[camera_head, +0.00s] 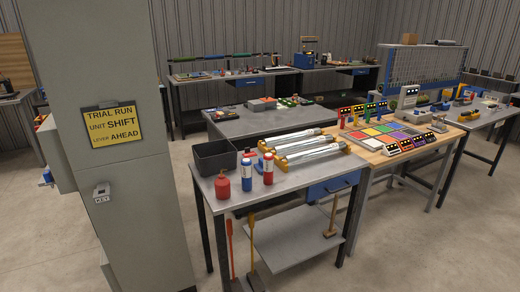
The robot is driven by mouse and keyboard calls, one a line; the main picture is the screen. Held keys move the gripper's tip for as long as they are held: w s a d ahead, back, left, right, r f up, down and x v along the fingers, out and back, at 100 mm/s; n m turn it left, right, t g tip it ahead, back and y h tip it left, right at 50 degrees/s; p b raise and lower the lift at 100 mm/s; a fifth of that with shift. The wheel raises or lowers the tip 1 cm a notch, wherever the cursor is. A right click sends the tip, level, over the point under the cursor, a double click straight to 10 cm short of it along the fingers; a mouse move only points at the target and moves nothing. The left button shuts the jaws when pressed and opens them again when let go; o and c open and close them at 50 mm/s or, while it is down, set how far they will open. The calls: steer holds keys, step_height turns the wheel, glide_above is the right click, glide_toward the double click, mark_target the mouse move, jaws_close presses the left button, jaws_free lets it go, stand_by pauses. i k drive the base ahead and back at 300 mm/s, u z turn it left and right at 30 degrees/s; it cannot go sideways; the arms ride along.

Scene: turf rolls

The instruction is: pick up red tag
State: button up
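I cannot make out a thing that is clearly a red tag. Small red items show on the wooden-topped table (372,160), among a grid of coloured squares (384,137) and several small coloured stands. They are too small to tell apart as tags. My gripper is not in view.
A grey cabinet (105,205) with a yellow sign (113,122) stands close at left. The front grey table (285,188) holds a dark bin (214,160), a red bottle (222,187) and silver cylinders (312,152). Open floor (440,245) lies at right.

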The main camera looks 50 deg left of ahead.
mark_target(248, 154)
steer(key=i, duration=2.45)
steer(key=u, duration=1.95)
